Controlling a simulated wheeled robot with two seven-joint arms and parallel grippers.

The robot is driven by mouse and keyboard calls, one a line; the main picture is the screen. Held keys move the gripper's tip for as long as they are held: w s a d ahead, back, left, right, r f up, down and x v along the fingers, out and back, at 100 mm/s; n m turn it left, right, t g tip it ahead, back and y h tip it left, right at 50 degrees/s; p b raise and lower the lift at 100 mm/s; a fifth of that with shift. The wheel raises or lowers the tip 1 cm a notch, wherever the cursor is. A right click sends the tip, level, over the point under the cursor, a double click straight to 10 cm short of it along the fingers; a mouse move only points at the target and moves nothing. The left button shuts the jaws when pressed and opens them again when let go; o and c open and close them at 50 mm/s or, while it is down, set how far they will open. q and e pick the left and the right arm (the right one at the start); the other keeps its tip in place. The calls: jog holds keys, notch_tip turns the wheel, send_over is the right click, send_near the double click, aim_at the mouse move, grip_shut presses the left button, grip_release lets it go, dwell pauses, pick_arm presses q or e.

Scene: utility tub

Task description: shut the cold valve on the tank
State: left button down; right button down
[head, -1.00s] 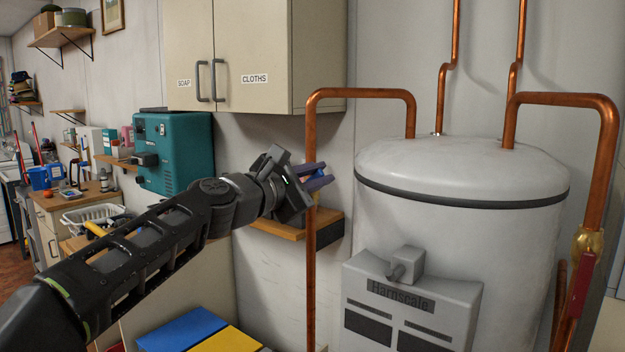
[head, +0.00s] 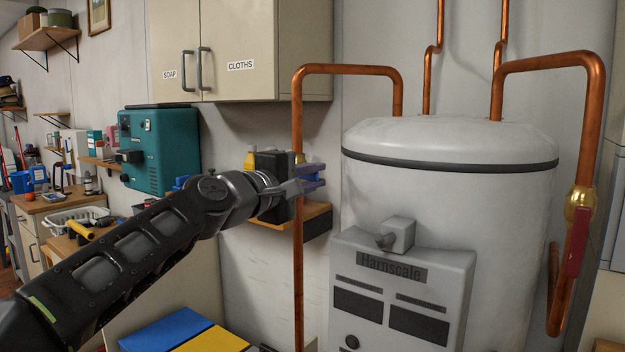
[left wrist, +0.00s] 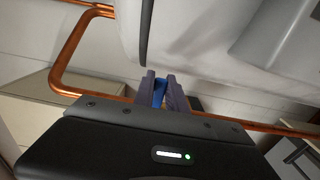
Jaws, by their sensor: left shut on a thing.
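The white tank (head: 450,140) stands at the right in the head view. A copper pipe (head: 298,270) bends over from its top and runs down its left side. My left gripper (head: 316,177) is at this pipe and shut on a blue valve lever (left wrist: 159,92), seen between the fingertips in the left wrist view. The gripper hides most of this valve, so I cannot tell the lever's exact angle. The right copper pipe carries a brass valve (head: 581,198) with a red lever (head: 574,240) lying roughly along the pipe. My right gripper is not in view.
A grey control box (head: 400,290) sits on the tank's front. A small wooden shelf (head: 318,218) is behind the left pipe. A cream cabinet (head: 290,45) hangs above, and a teal machine (head: 160,150) stands left.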

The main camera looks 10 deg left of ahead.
pick_arm(q)
jog(key=shift+f, duration=0.2)
jog(key=c, duration=1.4)
grip_release()
jog(key=shift+o, duration=0.2)
jog(key=shift+r, duration=0.1)
jog(key=b+v, duration=0.2)
jog(key=v, duration=0.5)
jog(key=shift+s, duration=0.35)
jog(key=shift+a, duration=0.1)
